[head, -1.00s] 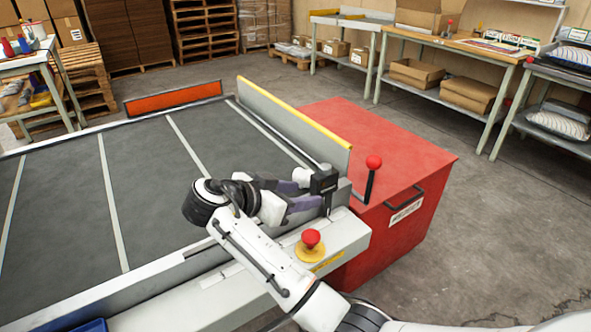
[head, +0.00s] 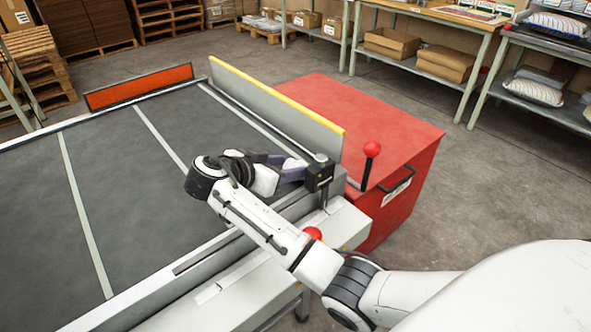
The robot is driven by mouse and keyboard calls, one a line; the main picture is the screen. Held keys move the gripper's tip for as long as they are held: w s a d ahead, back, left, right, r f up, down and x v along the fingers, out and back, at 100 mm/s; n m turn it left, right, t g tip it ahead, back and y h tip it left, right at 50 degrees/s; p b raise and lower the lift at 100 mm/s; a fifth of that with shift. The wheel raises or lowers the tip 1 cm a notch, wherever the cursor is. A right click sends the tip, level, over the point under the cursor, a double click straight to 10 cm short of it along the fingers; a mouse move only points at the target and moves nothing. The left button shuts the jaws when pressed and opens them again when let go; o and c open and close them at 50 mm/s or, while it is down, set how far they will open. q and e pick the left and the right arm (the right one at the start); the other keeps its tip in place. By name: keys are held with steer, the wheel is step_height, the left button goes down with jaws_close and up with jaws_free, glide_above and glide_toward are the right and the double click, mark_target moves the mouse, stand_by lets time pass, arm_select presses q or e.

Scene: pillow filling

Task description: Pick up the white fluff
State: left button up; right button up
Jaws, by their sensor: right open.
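A small white lump (head: 292,164), which may be the white fluff, shows at the right end of the dark conveyor belt (head: 120,160). My right gripper (head: 293,168) is open, its purple-grey fingers pointing right, low over the belt's end. The lump appears between or just behind the fingers; I cannot tell whether they touch it. My left gripper is out of view.
A grey side wall with a yellow top edge (head: 275,92) stands behind the gripper. A black sensor block (head: 319,172) is close to the fingertips. A red cabinet (head: 370,115) with a red-knobbed lever (head: 371,150) stands beyond the belt end.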

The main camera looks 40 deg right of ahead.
mark_target(296, 164)
steer(key=x, duration=0.4)
steer(key=shift+s+f, duration=0.15)
steer(key=shift+f, duration=0.2)
steer(key=c, duration=0.8)
